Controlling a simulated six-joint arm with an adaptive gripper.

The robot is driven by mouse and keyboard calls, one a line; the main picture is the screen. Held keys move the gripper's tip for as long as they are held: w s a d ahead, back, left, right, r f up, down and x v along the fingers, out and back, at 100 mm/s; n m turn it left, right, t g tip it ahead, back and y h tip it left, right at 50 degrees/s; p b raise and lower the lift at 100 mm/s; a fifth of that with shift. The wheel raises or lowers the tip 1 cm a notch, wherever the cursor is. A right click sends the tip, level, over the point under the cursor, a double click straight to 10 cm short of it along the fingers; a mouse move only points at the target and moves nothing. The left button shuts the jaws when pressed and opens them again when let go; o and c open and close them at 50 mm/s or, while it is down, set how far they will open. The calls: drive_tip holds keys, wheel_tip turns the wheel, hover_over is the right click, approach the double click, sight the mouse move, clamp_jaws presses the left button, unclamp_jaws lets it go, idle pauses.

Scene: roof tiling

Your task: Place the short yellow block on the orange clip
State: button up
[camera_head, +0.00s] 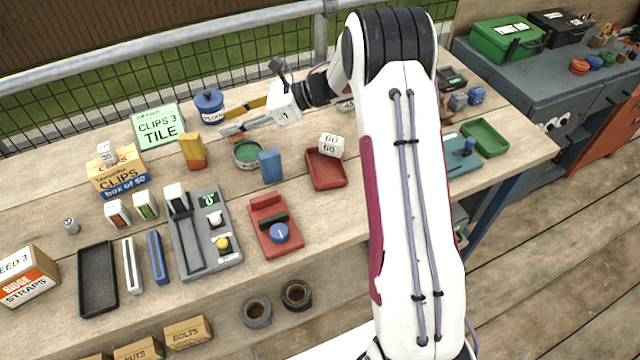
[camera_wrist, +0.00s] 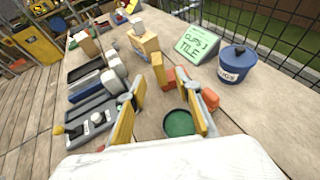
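A short yellow block (camera_head: 191,147) stands upright left of my gripper in the head view, with an orange piece (camera_head: 197,166) at its foot. I cannot tell whether the block rests on this piece or beside it. In the wrist view the yellow block (camera_wrist: 157,70) has a red-orange piece (camera_wrist: 181,78) close on its right. Another orange piece (camera_wrist: 210,98) shows behind my right finger. Which piece is the orange clip is unclear. My gripper (camera_head: 238,116) is open above the bench, its yellow fingers (camera_wrist: 160,115) spread and nothing held between them.
A green can (camera_head: 247,153) stands below my gripper, a blue block (camera_head: 270,165) beside it. A blue plugs tin (camera_head: 208,103) and a green tile sign (camera_head: 158,127) stand behind. A clips box (camera_head: 122,172) is left; a grey device (camera_head: 206,240) and red tray (camera_head: 326,170) are nearer.

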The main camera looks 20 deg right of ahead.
drive_tip(key=w+d+r+m+t+h, duration=0.2)
drive_tip(key=d+r+m+t+h, duration=0.1)
drive_tip(key=r+m, duration=0.45)
drive_tip(key=w+d+r+m+t+h, duration=0.2)
drive_tip(key=w+r+m+t+h, duration=0.15)
drive_tip(key=r+m, duration=0.35)
drive_tip(key=s+d+r+m+t+h, duration=0.2)
drive_tip(key=s+d+r+m+h, duration=0.45)
drive_tip(key=s+r+m, duration=0.4)
drive_tip(key=s+d+f+m+g+h, duration=0.1)
drive_tip(key=s+f+m+g, duration=0.1)
drive_tip(key=s+m, duration=0.55)
drive_tip(key=s+d+f+m+g+h, duration=0.1)
drive_tip(key=s+m+g, duration=0.1)
drive_tip(key=s+m, duration=0.6)
drive_tip(key=s+a+f+m+g+y, duration=0.1)
drive_tip(key=s+a+f+m, duration=0.1)
drive_tip(key=s, duration=0.5)
drive_tip(key=s+a+f+m+g+y, duration=0.1)
drive_tip(key=s+a+f+m+g, duration=0.1)
drive_tip(key=s, duration=0.5)
drive_tip(key=s+a+f+m+g, duration=0.1)
drive_tip(key=s+a+f+m, duration=0.1)
drive_tip(key=s+f+m, duration=0.2)
drive_tip(key=s, duration=0.3)
drive_tip(key=shift+a+f+m+y, duration=0.15)
drive_tip(key=shift+a+m+y, duration=0.15)
drive_tip(key=shift+m+y, duration=0.1)
